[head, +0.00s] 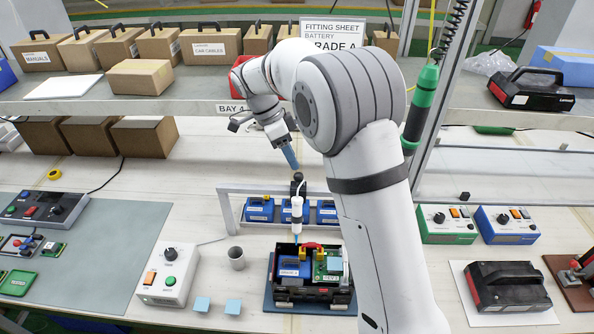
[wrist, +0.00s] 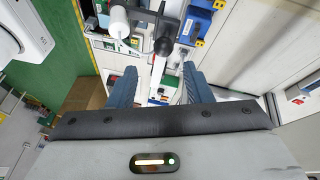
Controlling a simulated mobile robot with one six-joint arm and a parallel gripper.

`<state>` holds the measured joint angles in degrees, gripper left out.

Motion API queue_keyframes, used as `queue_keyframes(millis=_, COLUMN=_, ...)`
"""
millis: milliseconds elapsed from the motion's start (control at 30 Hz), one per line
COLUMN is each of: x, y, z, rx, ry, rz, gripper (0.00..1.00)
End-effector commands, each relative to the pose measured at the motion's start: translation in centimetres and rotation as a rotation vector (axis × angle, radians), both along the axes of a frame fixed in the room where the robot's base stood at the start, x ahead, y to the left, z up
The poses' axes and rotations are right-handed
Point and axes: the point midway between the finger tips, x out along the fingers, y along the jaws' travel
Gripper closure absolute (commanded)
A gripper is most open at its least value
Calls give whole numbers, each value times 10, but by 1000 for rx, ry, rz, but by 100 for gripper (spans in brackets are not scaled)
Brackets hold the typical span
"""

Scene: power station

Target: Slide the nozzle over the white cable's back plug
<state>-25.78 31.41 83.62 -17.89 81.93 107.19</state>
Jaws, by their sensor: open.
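A white nozzle-like tool (head: 296,207) with a blue tip hangs upright from a black holder (head: 297,185), its tip over an open black case (head: 312,295). The case holds a blue module (head: 293,268), a green board (head: 330,267), yellow blocks and a red lead. The white cable's back plug cannot be made out. My gripper (head: 289,154), with blue fingers, is above the holder, apart from it and empty. In the wrist view my gripper (wrist: 160,75) has its fingers spread; the white tool (wrist: 118,18) and the black holder (wrist: 163,45) show beyond them.
A grey rail frame (head: 228,212) with blue units stands behind the case. A grey cup (head: 236,258) and a white button box (head: 168,274) are left of it. A shelf (head: 200,100) with cardboard boxes runs above the bench. My arm hides bench to the right.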

Motion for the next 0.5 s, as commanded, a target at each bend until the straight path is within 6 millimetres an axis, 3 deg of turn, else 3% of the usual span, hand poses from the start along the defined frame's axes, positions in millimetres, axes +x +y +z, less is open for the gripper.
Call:
queue_keyframes(millis=167, x=4, y=5, z=-11, rx=-23, ry=-12, rz=-40, gripper=55)
queue_keyframes(millis=500, x=-3, y=-17, z=-57, rx=-23, ry=-12, rz=-40, gripper=55)
